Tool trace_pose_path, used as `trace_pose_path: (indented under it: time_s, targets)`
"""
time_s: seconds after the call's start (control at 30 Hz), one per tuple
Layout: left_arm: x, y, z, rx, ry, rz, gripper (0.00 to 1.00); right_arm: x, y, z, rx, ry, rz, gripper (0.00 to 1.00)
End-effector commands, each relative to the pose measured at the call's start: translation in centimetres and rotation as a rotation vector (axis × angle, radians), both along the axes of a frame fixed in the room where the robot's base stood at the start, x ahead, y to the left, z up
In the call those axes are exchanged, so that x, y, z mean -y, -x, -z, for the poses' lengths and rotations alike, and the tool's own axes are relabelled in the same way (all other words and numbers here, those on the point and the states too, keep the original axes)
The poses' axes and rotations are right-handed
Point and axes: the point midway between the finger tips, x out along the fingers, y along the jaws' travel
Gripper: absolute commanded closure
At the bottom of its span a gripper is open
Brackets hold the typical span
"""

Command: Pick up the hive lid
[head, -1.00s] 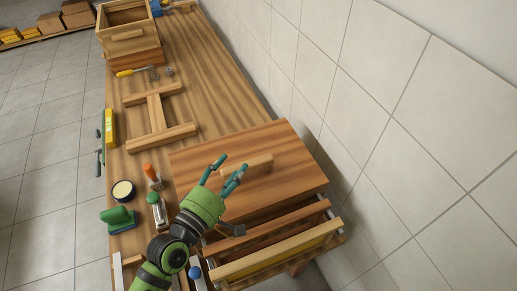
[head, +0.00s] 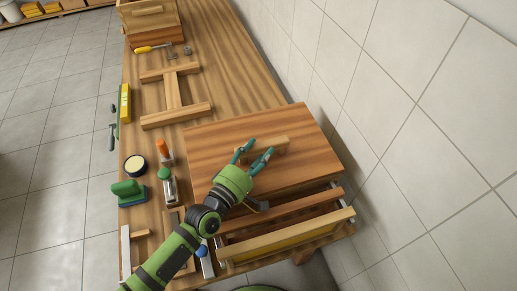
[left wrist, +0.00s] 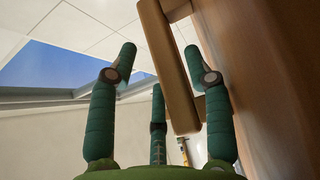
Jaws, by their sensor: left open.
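The hive lid (head: 245,162) is a flat reddish-brown wooden board lying on the bench, with a pale wooden handle bar (head: 276,146) on its top. My left gripper (head: 258,152) is green with teal fingers. It is open at the left end of the handle bar. In the left wrist view the handle bar (left wrist: 166,65) stands between the open fingers (left wrist: 160,75), nearer the right one, and the lid surface (left wrist: 265,90) fills the right side. I cannot tell whether any finger touches the bar. My right gripper is not in view.
Hive frames (head: 285,242) sit in front of the lid. A green-handled brush (head: 130,192), a round tin (head: 135,165) and small tools lie left of it. A wooden stand (head: 175,97) and a wooden box (head: 150,22) are farther back. A tiled wall (head: 400,120) runs along the right.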

Motion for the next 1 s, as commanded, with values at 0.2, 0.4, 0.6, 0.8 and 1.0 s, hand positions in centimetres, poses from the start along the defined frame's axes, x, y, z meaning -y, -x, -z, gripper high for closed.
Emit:
trace_pose_path:
  time_s: [0.2,0.4,0.6,0.8,1.0]
  targets:
    - [1.4,-2.1,0.0,-0.001,-0.001,0.001,0.50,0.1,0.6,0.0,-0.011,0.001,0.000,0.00]
    - [1.5,-2.2,0.0,-0.001,-0.001,0.001,0.50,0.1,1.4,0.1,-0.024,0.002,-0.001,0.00]
    - [1.5,-2.2,0.0,0.000,-0.001,0.001,1.00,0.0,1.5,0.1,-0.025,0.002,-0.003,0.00]
    - [1.5,-2.3,-0.4,0.009,0.002,-0.001,1.00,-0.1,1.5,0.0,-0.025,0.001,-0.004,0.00]
    - [1.5,-2.3,-0.7,0.009,0.003,-0.001,1.00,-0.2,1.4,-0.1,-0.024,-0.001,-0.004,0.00]
